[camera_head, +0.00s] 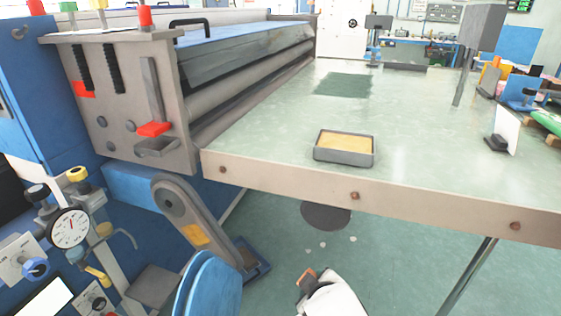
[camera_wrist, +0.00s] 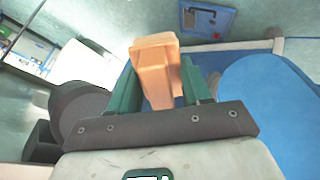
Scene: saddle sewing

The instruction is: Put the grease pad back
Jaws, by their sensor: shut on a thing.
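My gripper (camera_wrist: 160,80) is shut on a tan-orange block (camera_wrist: 155,58), which stands up between its two green fingers in the wrist view. I cannot tell for sure whether this block is the grease pad. In the head view the block (camera_head: 307,275) shows small at the bottom, beside my white wrist. It is held over the floor, in front of the table and apart from it. A shallow grey tray (camera_head: 344,158) with a flat yellow fill (camera_head: 346,142) sits near the front edge of the pale green table (camera_head: 430,140).
A large roller machine (camera_head: 130,100) stands left of the table. A gauge (camera_head: 70,228) and valves are at lower left. A dark green patch (camera_head: 343,84) lies farther back on the table. A white upright plate (camera_head: 504,132) stands at right. The table is clear around the tray.

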